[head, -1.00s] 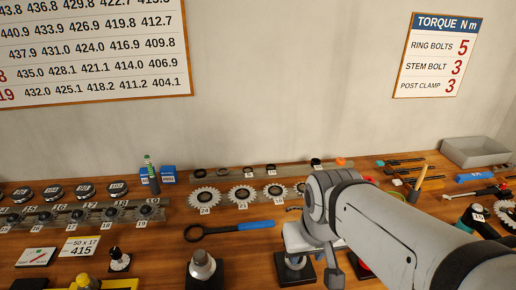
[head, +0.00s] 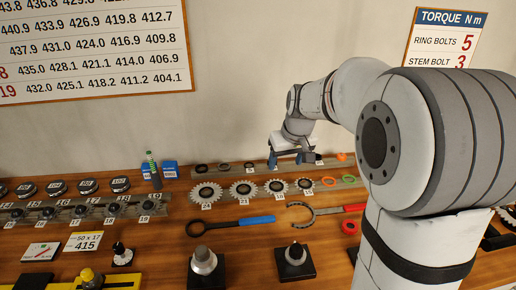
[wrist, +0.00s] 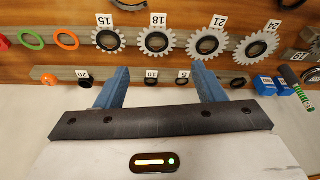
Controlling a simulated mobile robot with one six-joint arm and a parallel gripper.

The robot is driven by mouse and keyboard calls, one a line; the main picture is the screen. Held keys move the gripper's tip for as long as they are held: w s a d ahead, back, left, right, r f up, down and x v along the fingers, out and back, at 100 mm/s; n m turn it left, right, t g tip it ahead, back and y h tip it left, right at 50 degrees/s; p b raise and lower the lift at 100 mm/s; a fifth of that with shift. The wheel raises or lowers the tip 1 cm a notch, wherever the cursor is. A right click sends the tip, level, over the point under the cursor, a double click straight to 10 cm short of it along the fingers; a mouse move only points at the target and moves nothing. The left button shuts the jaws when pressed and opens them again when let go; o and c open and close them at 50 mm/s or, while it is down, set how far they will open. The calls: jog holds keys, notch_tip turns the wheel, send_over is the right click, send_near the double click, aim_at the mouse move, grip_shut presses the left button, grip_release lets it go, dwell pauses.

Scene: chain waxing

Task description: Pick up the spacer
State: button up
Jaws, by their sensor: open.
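The spacers are dark rings in a row on the grey back rail, with number cards. In the wrist view, the spacer by card 10 (wrist: 151,82) and the one by card 5 (wrist: 183,82) appear between my fingers. The spacer by card 20 (wrist: 85,83) is left of them, partly beside the left finger. Another dark ring (wrist: 238,82) lies to the right. My gripper (wrist: 160,80) is open and empty, with blue fingers pointing at the rail. In the head view my gripper (head: 292,158) is over the rail's right part and hides some spacers.
Toothed sprockets (head: 242,189) stand in a row in front of the rail. An orange piece (wrist: 48,78) sits at the rail's end. The wall is close behind.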

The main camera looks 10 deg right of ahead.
jog(key=shift+n, duration=0.6)
jog(key=w+f, duration=0.1)
jog(key=w, duration=0.4)
jog(key=w+f, duration=0.2)
jog(key=w, duration=0.3)
jog(key=w+f, duration=0.2)
jog(key=w, duration=0.3)
jog(key=shift+w+d+f+p, duration=0.15)
jog(key=shift+w+d+p, duration=0.1)
jog(key=shift+p, duration=0.15)
jog(key=p+x, duration=0.2)
jog(key=x, duration=0.5)
jog(key=shift+w+d+f, duration=0.1)
jog(key=shift+d+f, duration=0.05)
jog(key=shift+f, duration=0.25)
jog(key=shift+c, duration=0.2)
jog(key=c, duration=1)
